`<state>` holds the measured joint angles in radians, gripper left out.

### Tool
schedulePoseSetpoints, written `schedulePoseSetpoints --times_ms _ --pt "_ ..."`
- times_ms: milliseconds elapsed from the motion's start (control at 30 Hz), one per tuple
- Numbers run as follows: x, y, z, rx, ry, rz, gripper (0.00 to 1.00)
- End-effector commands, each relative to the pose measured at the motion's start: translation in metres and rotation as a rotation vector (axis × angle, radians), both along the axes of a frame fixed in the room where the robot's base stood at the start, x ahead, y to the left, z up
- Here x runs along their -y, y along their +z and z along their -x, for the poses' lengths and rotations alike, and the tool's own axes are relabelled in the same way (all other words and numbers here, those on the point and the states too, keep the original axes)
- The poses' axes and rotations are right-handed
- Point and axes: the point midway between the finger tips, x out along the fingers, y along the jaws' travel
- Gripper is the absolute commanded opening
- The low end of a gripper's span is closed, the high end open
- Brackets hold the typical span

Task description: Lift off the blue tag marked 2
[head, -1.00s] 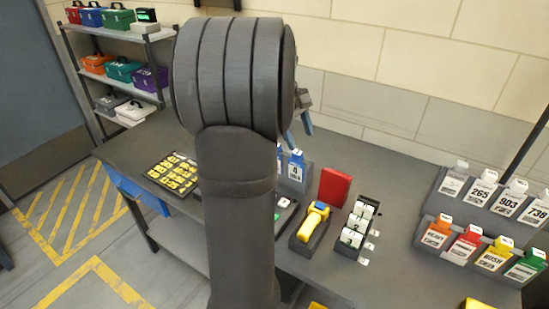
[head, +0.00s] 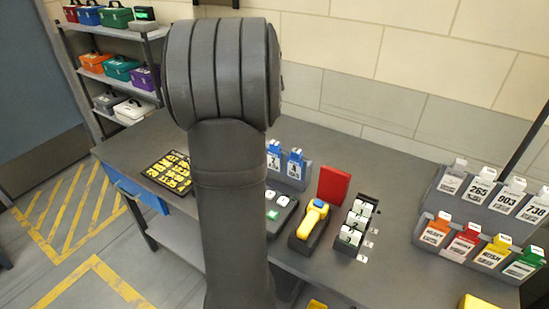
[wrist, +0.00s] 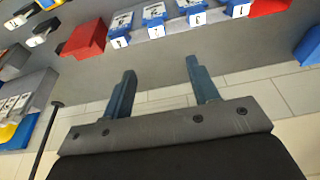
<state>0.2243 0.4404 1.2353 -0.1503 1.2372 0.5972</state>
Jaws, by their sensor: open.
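Blue tags with white labels stand in a grey rack (head: 300,183) on the table. In the head view two show, one at the left (head: 273,155) and one at the right (head: 295,162); my arm hides the rest of the rack. In the wrist view a row of several blue-and-white tags (wrist: 153,14) runs along the top edge. My gripper (wrist: 160,78) is open and empty in the wrist view, apart from the tags. In the head view it is hidden behind my arm.
A two-tier rack of coloured tags (head: 425,225) is at the far right.

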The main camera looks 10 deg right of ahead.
Motion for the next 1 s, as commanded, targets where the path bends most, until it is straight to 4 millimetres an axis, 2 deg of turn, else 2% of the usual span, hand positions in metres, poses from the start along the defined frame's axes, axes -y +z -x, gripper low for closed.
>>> schedulePoseSetpoints --times_ms 33,200,400,667,1000 --pt "0.003 -0.013 -0.002 -0.005 0.0 -0.001 0.55" --pt "0.01 -0.049 -0.008 -0.007 0.001 0.0 0.55" --pt "0.017 -0.083 -0.015 -0.005 0.002 0.0 0.55" --pt "0.02 -0.097 -0.018 -0.003 0.002 0.001 0.55" --pt "0.031 -0.139 -0.024 -0.004 0.003 0.001 0.55"
